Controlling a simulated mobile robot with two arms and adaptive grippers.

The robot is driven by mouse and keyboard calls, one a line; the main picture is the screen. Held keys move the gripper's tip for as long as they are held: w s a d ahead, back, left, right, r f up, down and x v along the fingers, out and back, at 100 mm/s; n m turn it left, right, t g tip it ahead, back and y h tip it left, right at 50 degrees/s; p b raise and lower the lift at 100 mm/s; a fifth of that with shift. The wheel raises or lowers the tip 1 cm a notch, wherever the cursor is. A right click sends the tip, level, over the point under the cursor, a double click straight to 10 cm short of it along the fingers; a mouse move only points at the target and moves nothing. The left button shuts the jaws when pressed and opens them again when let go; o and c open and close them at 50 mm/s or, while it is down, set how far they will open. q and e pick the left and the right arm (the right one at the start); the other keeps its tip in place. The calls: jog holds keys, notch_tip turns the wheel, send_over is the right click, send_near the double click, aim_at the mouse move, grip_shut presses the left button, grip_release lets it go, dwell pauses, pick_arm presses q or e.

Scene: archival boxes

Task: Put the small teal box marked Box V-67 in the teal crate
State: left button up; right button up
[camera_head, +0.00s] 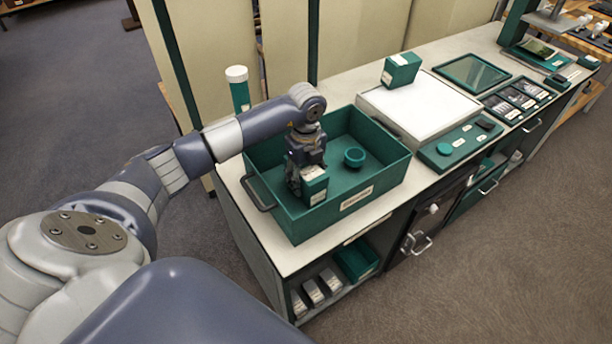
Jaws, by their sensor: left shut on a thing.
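My left gripper (307,172) reaches down over the left part of the teal crate (384,187) on the counter. It is shut on a small teal box (316,188) with a pale label, too small to read. The box is within the crate's outline, near its front wall; I cannot tell whether it touches the floor. A similar teal box (402,68) with a white label stands on the white flat-topped unit to the right; its marking is also unreadable. My right gripper is out of view.
A round teal item (354,157) lies inside the crate. A teal cylinder with a white cap (238,88) stands behind the crate. The white unit (420,103) and a teal panel (460,142) stand close to its right. The crate's handle (256,193) sticks out on the left.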

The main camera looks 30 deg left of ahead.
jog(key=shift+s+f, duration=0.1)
pick_arm(q)
jog(key=o, duration=1.1)
jog(key=shift+o, duration=1)
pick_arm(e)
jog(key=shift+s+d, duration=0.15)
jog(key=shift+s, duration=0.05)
pick_arm(q)
jog(key=shift+r, duration=0.1)
notch_tip(320, 180, up, 12)
jog(key=shift+b, duration=0.8)
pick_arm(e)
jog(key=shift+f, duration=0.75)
